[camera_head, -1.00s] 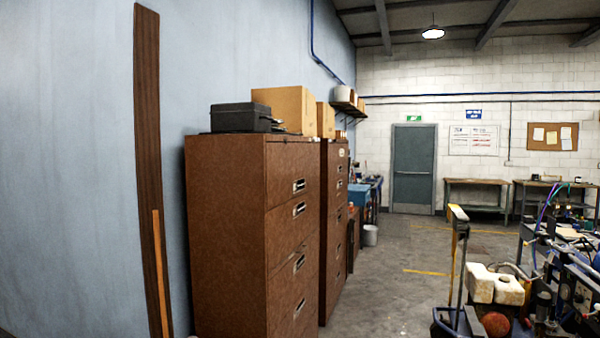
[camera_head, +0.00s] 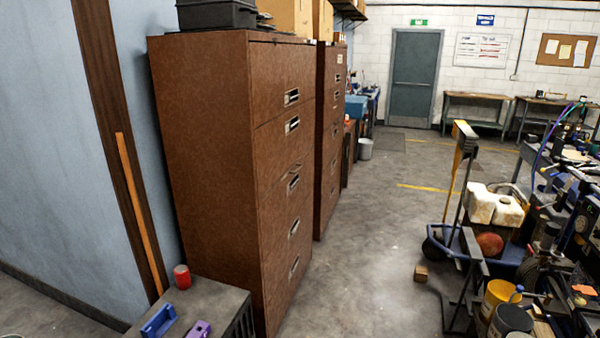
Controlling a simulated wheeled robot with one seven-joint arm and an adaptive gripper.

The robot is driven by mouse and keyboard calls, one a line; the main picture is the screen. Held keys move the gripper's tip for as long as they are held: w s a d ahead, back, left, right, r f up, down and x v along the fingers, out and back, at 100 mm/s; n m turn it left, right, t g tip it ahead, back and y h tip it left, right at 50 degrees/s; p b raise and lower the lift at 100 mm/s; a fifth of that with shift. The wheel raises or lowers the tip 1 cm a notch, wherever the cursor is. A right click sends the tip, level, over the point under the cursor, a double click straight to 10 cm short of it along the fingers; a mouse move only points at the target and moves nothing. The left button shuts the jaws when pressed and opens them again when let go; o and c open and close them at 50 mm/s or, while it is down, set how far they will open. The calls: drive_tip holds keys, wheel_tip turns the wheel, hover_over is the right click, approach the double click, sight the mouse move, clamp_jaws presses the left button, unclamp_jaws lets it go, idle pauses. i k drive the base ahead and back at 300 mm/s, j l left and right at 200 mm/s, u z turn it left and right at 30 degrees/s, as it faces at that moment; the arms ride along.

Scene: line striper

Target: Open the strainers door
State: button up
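I cannot tell which door is the strainers door; no readable label marks it. A near brown metal cabinet (camera_head: 205,150) stands against the blue wall, its several drawer-like fronts with silver handles facing right and looking shut. A second brown cabinet (camera_head: 329,140) stands just behind it, with a small pale label near its top. A grey door (camera_head: 412,75) in the far white wall is shut. My gripper is not in view.
A low dark grey unit (camera_head: 215,305) at the bottom left carries a red can (camera_head: 182,277), a blue item (camera_head: 158,321) and a purple item (camera_head: 199,330). A cluttered blue-based cart (camera_head: 480,248) stands at right.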

sight(282, 75)
drive_tip(key=i+u, duration=0.2)
drive_tip(key=i, duration=2.1)
